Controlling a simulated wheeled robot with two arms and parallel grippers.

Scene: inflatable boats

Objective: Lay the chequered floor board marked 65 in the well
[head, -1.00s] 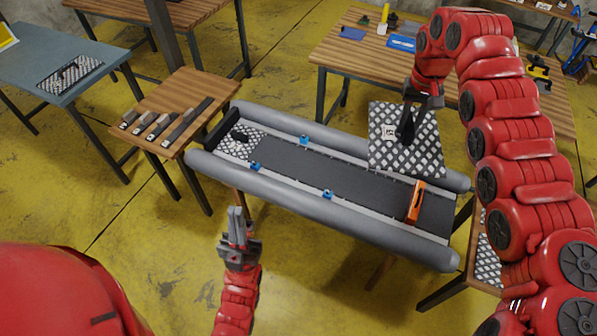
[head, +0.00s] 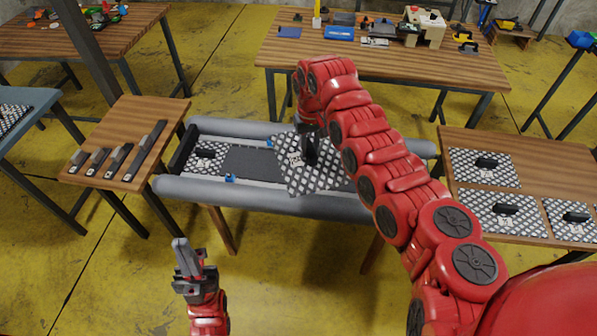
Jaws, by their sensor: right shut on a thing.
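My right gripper (head: 309,133) is shut on the black handle of a chequered board (head: 303,180). The board's small label is too small to read surely. The board hangs over the middle of the grey boat's well (head: 252,161), turned at an angle to the well's sides; I cannot tell its exact height. Another chequered board (head: 206,163) lies in the well's left end. The well's right part is largely hidden by the held board and my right arm. My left gripper (head: 188,258) is empty in front of the boat; its finger gap is unclear.
Several chequered boards with black handles lie on the right table (head: 535,185). Strips with grey blocks lie on the small left table (head: 150,108). Blue clips (head: 231,178) sit along the boat's sides. A back table (head: 400,65) holds assorted tools.

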